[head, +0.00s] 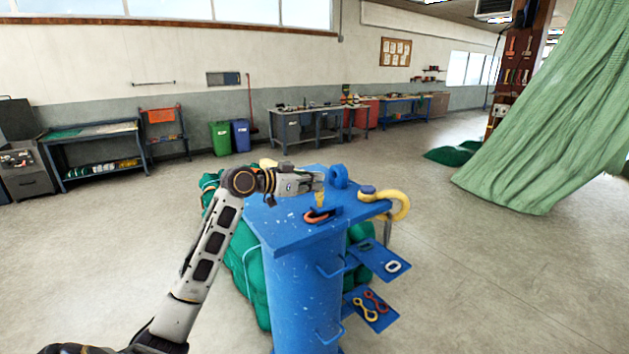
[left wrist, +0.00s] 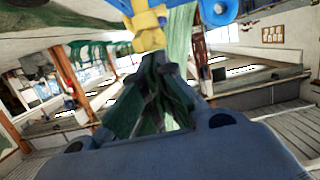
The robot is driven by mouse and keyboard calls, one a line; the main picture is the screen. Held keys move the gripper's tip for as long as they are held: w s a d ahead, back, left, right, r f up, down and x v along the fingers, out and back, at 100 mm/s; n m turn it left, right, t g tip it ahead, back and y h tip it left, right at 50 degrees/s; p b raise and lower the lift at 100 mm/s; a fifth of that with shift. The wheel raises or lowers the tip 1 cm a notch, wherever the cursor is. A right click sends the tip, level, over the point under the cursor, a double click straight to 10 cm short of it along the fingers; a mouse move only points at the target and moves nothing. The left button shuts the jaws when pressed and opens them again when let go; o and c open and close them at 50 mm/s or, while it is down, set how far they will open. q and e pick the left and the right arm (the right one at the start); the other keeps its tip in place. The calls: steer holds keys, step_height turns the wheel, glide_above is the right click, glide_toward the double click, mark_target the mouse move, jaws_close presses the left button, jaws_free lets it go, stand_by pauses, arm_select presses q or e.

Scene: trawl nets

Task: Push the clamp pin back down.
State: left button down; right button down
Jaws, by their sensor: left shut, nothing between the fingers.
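A blue pedestal (head: 285,232) with a flat top stands in front of me. A small yellow upright piece (head: 320,199), seemingly the clamp pin, stands on its top beside an orange-red shackle (head: 318,217). My left gripper (head: 321,181) is shut and empty, level, with its tips just above the yellow piece; I cannot tell whether they touch it. In the left wrist view the closed fingers (left wrist: 155,95) point toward a yellow crossed piece (left wrist: 148,30) at the top edge, partly cut off. My right gripper is not in view.
A blue ring lug (head: 338,177) and a yellow hook (head: 399,206) stand on the pedestal top. Side shelves (head: 368,255) hold small links. Green netting (head: 248,275) is heaped behind the pedestal. A hanging green net (head: 545,125) is at right. The floor around is open.

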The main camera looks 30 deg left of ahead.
arm_select(q)
steer(key=shift+f+b, duration=0.5)
steer(key=shift+f, duration=0.5)
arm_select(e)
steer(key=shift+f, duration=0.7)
arm_select(q)
steer(key=shift+r, duration=0.1)
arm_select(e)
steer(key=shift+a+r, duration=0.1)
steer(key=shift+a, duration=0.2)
arm_select(q)
steer(key=shift+r, duration=0.1)
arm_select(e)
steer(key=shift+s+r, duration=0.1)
